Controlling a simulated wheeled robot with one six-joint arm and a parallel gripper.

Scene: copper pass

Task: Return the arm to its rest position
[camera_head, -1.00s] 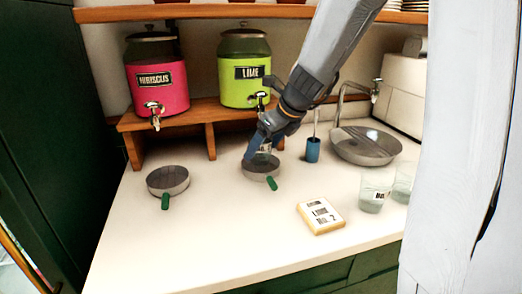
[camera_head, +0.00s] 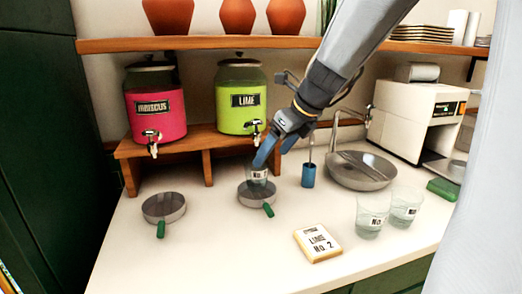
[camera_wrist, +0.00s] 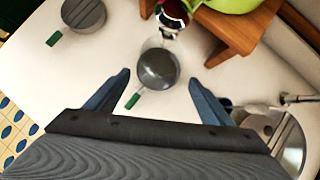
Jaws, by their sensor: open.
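My gripper (camera_head: 271,160) is open, with its two blue fingers spread, just above and behind a small labelled glass (camera_head: 257,176). The glass stands upright in the round grey pan (camera_head: 255,198) with a green handle, below the tap of the lime dispenser (camera_head: 243,96). In the wrist view, my gripper (camera_wrist: 160,77) shows both fingers apart with nothing clamped between them. The pan (camera_wrist: 157,72) appears ahead between the fingertips, and the clear glass in it is hard to make out there.
A pink hibiscus dispenser (camera_head: 157,104) stands on the wooden riser (camera_head: 184,141), with another pan (camera_head: 164,206) below. A shelf (camera_head: 220,44) runs above.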

